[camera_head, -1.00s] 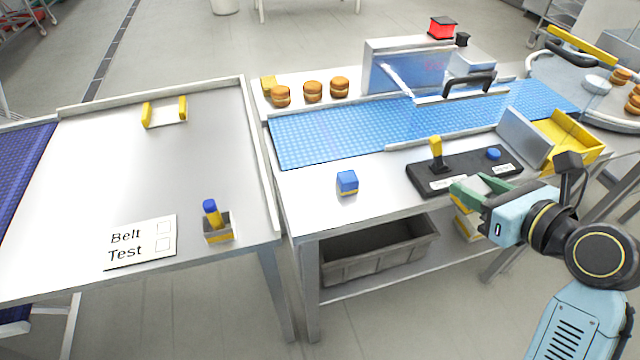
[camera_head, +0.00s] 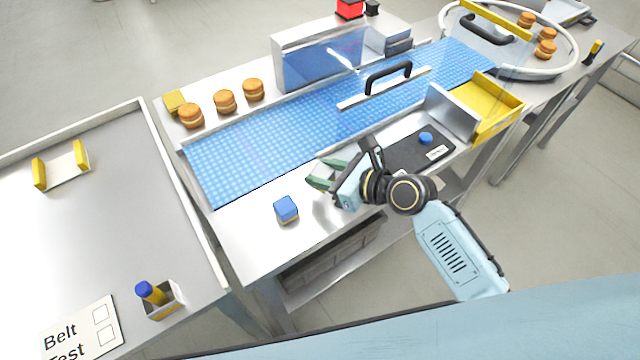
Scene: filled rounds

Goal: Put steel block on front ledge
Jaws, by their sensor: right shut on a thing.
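My right gripper (camera_head: 322,177) has green fingers and hangs over the front part of the belt table, left of the black control panel. It is shut on a small pale grey thing between the fingers, which looks like the steel block (camera_head: 326,171); it is mostly hidden by the fingers. The front ledge (camera_head: 248,232) is the bare metal strip between the blue belt and the table's front edge. A blue cube (camera_head: 286,208) with a yellow lower part sits on it, left of my gripper and apart from it. My left gripper is not in view.
The black panel (camera_head: 411,149) with a blue button is partly behind my right wrist. A yellow tray (camera_head: 497,104) stands at the belt's right. Several buns (camera_head: 225,101) are behind the belt. A holder (camera_head: 163,304) with a blue-topped item is on the left table. The ledge left of the cube is clear.

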